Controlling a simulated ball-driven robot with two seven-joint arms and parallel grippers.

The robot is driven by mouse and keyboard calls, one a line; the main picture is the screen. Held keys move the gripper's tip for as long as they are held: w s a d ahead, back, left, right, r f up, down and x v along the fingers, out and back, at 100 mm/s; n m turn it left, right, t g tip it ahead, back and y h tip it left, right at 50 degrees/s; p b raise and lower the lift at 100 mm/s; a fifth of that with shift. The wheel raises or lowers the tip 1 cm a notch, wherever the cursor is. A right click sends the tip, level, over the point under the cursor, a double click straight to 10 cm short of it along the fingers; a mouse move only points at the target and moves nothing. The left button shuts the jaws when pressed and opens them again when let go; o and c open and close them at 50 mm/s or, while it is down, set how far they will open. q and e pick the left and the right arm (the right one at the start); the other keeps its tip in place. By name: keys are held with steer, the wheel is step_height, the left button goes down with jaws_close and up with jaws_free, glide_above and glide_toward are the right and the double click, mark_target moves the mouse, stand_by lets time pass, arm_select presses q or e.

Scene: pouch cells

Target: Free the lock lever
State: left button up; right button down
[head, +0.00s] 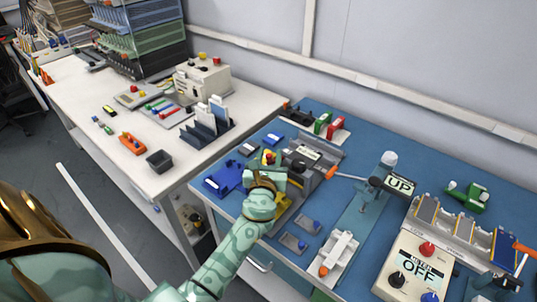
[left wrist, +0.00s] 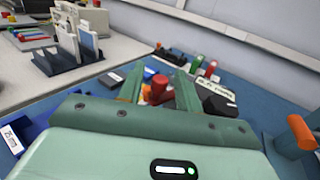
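A red knob (left wrist: 159,87) stands between the two fingertips of my left gripper (left wrist: 158,92) in the left wrist view. The fingers are apart, with a gap on each side of it; I cannot tell whether they touch it. In the head view my left gripper (head: 268,172) is beside a grey box unit (head: 312,155). A lever with an orange grip (head: 332,172) is to the right of that unit; an orange grip also shows in the left wrist view (left wrist: 301,132). No part is clearly marked as the lock lever. My right gripper is not in view.
The blue bench top (head: 335,215) holds a white fixture (head: 340,257), a press with an "UP" sign (head: 400,184) and a meter box reading "OFF" (head: 416,266). A blue block (head: 224,180) is left of my gripper. A white table (head: 95,95) stands further left.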

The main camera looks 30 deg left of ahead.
arm_select(q)
jaws_close()
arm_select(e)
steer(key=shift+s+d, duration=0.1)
